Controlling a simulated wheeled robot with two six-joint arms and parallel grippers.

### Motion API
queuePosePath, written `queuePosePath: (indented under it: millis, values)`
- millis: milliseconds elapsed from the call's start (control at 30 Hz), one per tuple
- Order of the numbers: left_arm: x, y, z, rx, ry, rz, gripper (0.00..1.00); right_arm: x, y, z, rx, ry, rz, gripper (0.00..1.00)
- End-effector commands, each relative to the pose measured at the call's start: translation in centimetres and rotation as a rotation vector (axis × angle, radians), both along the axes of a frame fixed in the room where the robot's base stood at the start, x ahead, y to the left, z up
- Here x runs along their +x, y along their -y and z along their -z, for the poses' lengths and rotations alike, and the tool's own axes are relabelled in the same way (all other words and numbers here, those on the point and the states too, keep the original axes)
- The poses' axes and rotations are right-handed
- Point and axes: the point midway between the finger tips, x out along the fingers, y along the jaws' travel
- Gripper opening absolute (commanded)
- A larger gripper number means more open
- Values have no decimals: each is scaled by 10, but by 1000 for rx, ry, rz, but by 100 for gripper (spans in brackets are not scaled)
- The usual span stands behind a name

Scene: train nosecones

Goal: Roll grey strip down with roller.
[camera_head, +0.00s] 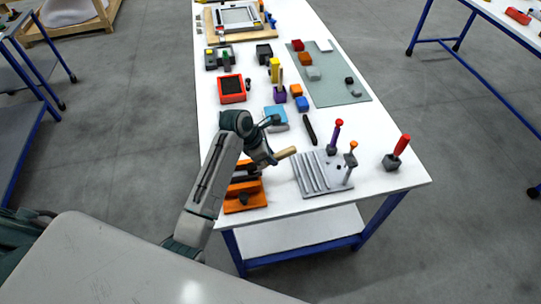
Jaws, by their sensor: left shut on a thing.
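My left gripper (268,159) is over the front of the white table, shut on a tan cylindrical piece (286,154) that sticks out to its right. It looks like a roller or its handle; I cannot tell which part, and the rest is hidden by the gripper. Just to its right lies a grey plate (327,187) with long parallel ridges on its left part. I cannot make out which ridge or piece is the grey strip. I cannot tell whether the tan piece touches anything. My right gripper is not in view.
An orange fixture (246,203) stands below my left gripper at the table's front left. Purple (336,133) and red (401,146) handled tools stand upright at right. A black bar (309,130) and a blue-topped block (275,118) lie behind. Farther back is a grey-green mat (335,92).

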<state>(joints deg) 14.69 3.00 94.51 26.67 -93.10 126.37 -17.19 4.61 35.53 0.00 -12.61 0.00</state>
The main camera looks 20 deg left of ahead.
Motion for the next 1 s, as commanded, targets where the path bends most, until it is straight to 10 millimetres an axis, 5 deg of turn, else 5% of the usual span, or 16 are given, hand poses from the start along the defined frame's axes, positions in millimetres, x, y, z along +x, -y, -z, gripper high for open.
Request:
queuePosePath:
  millis: [567, 1000]
  values:
    - [-1, 0, -2, 0, -4, 1, 0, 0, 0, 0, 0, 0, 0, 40]
    - [0, 0, -36, 0, 0, 0, 0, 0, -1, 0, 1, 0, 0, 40]
